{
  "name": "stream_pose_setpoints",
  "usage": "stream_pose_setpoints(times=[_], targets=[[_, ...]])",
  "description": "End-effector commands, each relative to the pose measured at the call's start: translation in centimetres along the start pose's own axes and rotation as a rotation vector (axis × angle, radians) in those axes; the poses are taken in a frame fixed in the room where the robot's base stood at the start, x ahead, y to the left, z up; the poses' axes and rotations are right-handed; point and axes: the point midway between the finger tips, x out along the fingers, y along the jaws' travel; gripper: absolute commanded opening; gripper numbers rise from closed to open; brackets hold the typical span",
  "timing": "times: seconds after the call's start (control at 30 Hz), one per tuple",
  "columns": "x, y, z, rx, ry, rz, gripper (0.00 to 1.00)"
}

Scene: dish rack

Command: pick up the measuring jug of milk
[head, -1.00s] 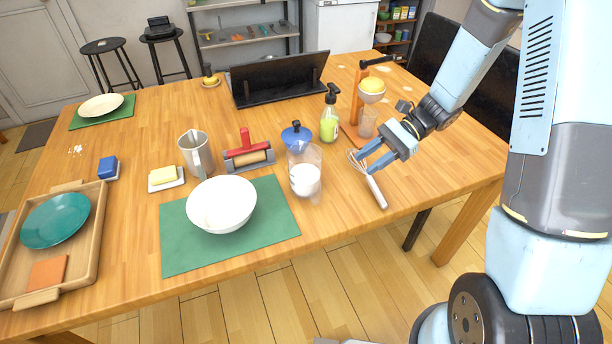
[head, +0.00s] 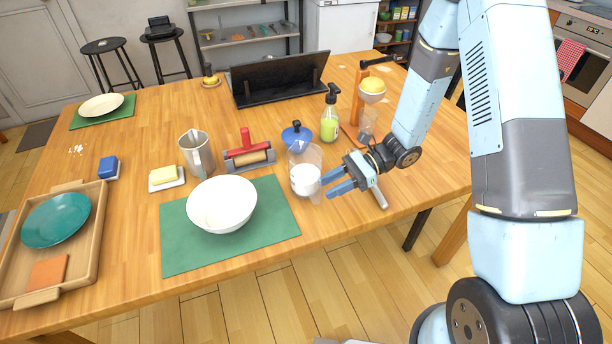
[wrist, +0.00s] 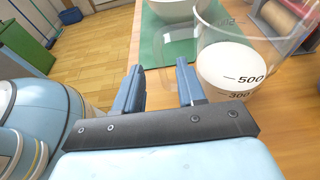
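The measuring jug (head: 305,180) is clear, with white milk in its lower part, and stands upright just right of the green mat. In the wrist view the jug (wrist: 233,68) shows at the upper right, with its 300 and 500 marks. My gripper (head: 332,184) is at the jug's right side in the head view, its blue fingers pointing toward it.
A whisk (head: 379,195) lies under and right of my gripper. A white bowl (head: 222,203) stands on the green mat (head: 180,250). A blue-lidded item (head: 297,134) and a green soap bottle (head: 329,122) stand behind the jug. The table's front edge is close.

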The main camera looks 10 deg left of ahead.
Motion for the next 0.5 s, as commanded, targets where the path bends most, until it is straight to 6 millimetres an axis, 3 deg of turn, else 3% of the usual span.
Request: stream_pose_setpoints(times=[0.27, 0.5], targets=[[1.7, 0.0, 0.0, 0.001, -0.001, 0.002, 0.40], [4.7, -0.1, -0.1, 0.000, 0.000, 0.002, 0.40]])
